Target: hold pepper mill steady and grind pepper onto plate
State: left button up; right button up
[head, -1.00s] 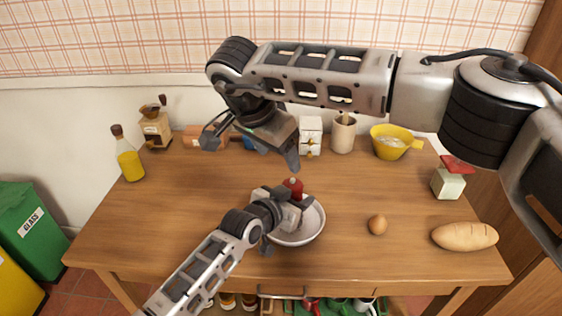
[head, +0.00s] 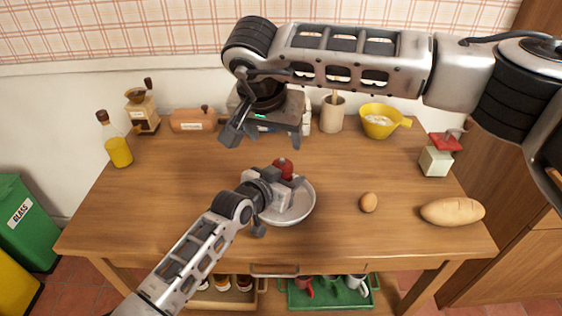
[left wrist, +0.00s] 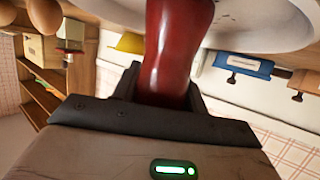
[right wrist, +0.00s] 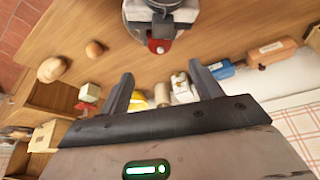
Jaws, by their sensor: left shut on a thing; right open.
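The red pepper mill (head: 283,168) stands about upright at the white plate (head: 305,207), near the middle of the table. My left gripper (head: 287,187) is shut on the mill's body. The left wrist view shows the glossy red body (left wrist: 168,45) between the jaws, with the plate (left wrist: 270,22) beside it. Whether the mill touches the plate is hidden. My right gripper (head: 265,140) is open and empty, fingers pointing down, above and behind the mill. In the right wrist view, the mill's red top (right wrist: 160,45) lies beyond the fingers, apart from them.
An egg (head: 368,202), a bread loaf (head: 452,212) and a red-topped canister (head: 436,161) stand on the right. A yellow bowl (head: 378,122) and utensil crock (head: 332,115) are at the back. An oil bottle (head: 118,152) and coffee grinder (head: 142,112) are left. The table's left-centre is clear.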

aim_at(282, 163)
jog(key=x, duration=1.1)
jog(key=shift+f, duration=0.15)
jog(key=c, duration=1)
